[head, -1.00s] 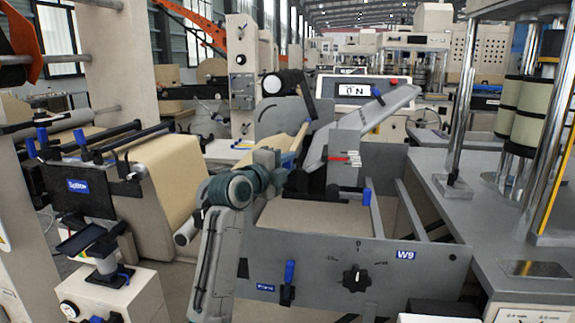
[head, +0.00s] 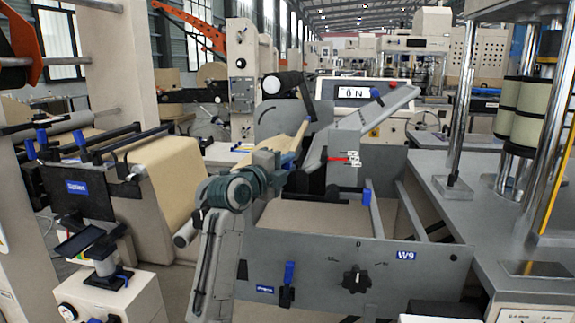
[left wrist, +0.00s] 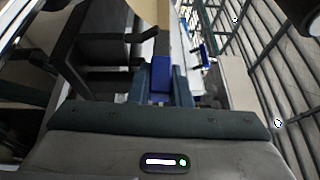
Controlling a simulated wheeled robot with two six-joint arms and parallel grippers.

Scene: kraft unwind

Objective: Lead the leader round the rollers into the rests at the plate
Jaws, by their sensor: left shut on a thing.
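The tan kraft leader (head: 291,141) shows in the head view as a narrow slanting strip at the middle of the machine. My left gripper (head: 283,162) is at its near edge, below the dark upper roller (head: 288,82). In the left wrist view, my left gripper (left wrist: 160,88) is shut on a blue grip piece (left wrist: 160,72) with a grey bar beyond it, and the tan leader (left wrist: 132,18) hangs close by at the top. The fingertips are small and partly hidden in the head view. I cannot make out the rests. My right gripper is not in view.
A tilted grey panel (head: 375,112) rises right of my gripper, with red and white pegs (head: 345,158) below it. The grey W9 side wall (head: 330,268) stands in front. A large kraft web (head: 165,180) hangs at left. Chrome columns (head: 461,110) stand at right.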

